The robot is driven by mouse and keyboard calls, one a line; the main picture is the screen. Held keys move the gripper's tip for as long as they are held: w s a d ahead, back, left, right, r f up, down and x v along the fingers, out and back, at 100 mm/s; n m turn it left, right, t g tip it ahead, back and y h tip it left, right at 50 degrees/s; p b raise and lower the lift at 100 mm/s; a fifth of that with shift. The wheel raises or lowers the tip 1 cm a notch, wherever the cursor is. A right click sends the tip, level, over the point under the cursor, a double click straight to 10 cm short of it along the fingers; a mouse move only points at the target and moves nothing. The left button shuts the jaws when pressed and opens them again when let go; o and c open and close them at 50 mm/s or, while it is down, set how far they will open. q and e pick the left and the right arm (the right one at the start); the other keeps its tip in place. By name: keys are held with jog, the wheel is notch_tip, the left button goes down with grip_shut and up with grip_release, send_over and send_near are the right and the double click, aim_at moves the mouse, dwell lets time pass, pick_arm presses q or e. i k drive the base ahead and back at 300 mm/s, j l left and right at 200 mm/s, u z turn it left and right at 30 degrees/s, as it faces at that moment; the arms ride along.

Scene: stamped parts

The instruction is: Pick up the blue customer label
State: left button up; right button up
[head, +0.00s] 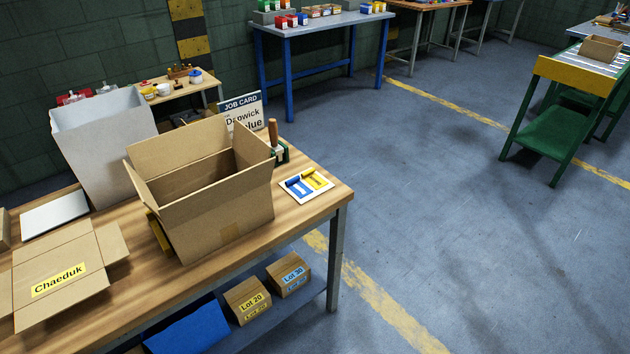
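The blue customer label (300,189) lies on a small white card (307,198) near the right end of the wooden workbench. A yellow label (318,180) lies beside it on the same card. Each has a curled or raised part along its far side. Any writing on them is too small to read. A job card (241,109) stands behind the open box; I read "Dapwick" and a partly hidden line ending in "lue". Neither of my grippers is in view.
An open cardboard box (228,210) stands left of the labels. A stamp with a wooden handle (273,133) stands behind them. A flattened carton (62,254) marked "Chaeduk" lies at the left. Boxes marked Lot 20 (247,300) and Lot 30 (290,275) sit on the lower shelf.

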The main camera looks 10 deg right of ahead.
aim_at(294, 184)
jog(key=z, duration=4.3)
jog(key=u, duration=3.5)
jog(key=i+l, duration=0.2)
jog(key=i, duration=0.2)
jog(key=i+l, duration=0.15)
jog(key=i, duration=0.2)
